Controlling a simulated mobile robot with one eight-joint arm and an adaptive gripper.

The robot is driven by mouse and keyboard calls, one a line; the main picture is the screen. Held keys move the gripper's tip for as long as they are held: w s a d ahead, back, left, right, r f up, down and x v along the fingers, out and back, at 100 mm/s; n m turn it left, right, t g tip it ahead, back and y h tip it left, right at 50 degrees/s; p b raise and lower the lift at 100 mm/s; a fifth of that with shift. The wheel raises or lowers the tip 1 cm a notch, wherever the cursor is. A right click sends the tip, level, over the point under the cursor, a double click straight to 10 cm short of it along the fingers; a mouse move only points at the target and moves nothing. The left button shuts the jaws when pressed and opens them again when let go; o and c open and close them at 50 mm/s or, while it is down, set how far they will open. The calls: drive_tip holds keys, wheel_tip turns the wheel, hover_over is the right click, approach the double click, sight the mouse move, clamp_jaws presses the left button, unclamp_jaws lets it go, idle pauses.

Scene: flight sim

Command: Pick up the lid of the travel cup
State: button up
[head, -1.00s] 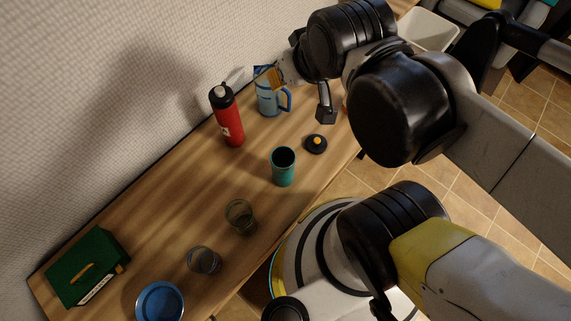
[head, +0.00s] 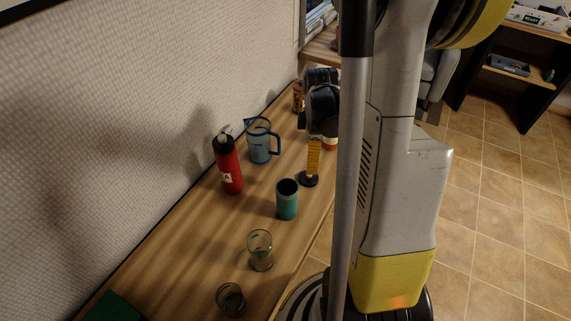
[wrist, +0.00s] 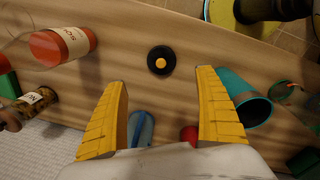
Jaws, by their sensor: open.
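The lid is a small black disc with an orange knob, lying on the wooden table in the head view (head: 309,180). It also shows in the wrist view (wrist: 160,67), flat and apart from the cup. The teal travel cup (head: 287,203) stands upright and uncapped just nearer than the lid; in the wrist view the cup (wrist: 238,92) is partly behind the right finger. My gripper (head: 314,168) points down over the lid. In the wrist view its yellow ridged fingers (wrist: 162,79) are spread wide and empty, with the lid ahead between their tips.
A red bottle (head: 228,165) and a blue pitcher (head: 261,142) stand left of the lid, near the wall. Two clear glasses (head: 260,250) stand nearer.

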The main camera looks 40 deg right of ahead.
sight(309, 176)
drive_tip(key=shift+s+d+f, duration=0.1)
drive_tip(key=shift+s+f, duration=0.1)
drive_tip(key=shift+f, duration=0.3)
drive_tip(key=f+b, duration=0.1)
drive_tip(key=f, duration=0.1)
drive_tip(key=f+b, duration=0.1)
drive_tip(key=f, duration=0.2)
drive_tip(key=shift+w+d, duration=0.2)
drive_tip(key=f+b, duration=0.1)
drive_tip(key=f, duration=0.1)
drive_tip(key=f+b, duration=0.2)
drive_tip(key=f, duration=0.1)
drive_tip(key=shift+w+a+f, duration=0.2)
drive_tip(key=shift+f, duration=0.15)
drive_tip(key=shift+r, duration=0.1)
drive_tip(key=c, duration=1.1)
